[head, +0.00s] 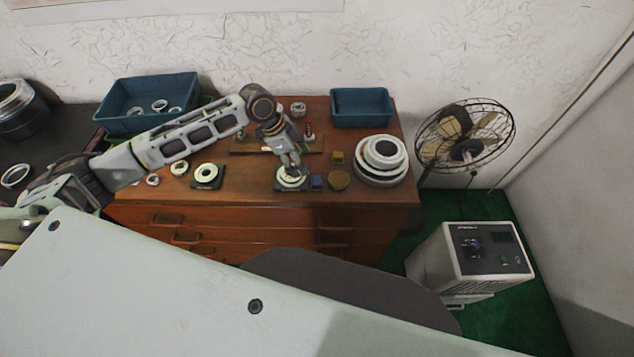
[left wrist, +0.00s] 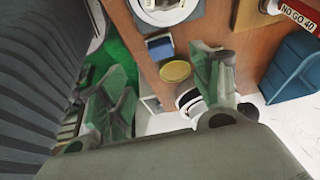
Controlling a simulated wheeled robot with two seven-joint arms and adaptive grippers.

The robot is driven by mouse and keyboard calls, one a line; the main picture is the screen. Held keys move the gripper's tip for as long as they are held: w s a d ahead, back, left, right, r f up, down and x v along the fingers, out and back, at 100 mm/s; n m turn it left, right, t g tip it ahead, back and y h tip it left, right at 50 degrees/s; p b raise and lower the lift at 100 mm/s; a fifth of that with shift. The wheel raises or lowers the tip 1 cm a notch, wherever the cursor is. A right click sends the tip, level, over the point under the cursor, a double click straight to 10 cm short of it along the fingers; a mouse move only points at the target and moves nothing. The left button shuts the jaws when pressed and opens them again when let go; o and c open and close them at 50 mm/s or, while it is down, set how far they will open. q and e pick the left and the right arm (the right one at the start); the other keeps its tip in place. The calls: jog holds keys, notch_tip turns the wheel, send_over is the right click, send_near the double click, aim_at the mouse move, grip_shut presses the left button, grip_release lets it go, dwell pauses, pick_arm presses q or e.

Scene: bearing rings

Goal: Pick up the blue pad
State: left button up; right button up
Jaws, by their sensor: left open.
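The blue pad (head: 317,182) is a small block near the front edge of the wooden dresser top, just right of a white ring on a dark square plate. In the left wrist view the blue pad (left wrist: 160,47) shows beyond the fingers, toward the top middle. My left gripper (head: 292,168) is above the white ring (head: 290,182), a little left of the pad. In the left wrist view my left gripper (left wrist: 165,92) has its two fingers wide apart with nothing between them. My right gripper is not in view.
A stack of white rings (head: 381,160) is farther right. Blue bins (head: 361,108) stand at the back. Another ring on a plate (head: 207,175) lies left.

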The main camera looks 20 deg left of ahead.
pick_arm(q)
send_over(317, 180)
jog(key=a, duration=0.3)
jog(key=shift+s+f, duration=0.2)
jog(key=shift+f, duration=1.15)
jog(key=shift+s+f, duration=0.15)
jog(key=shift+f, duration=1.15)
jog(key=shift+w+d+f+p, duration=0.1)
jog(key=shift+d+f+p, duration=0.2)
jog(key=shift+d+f, duration=0.35)
jog(key=shift+x, duration=1.75)
jog(key=c, duration=1.1)
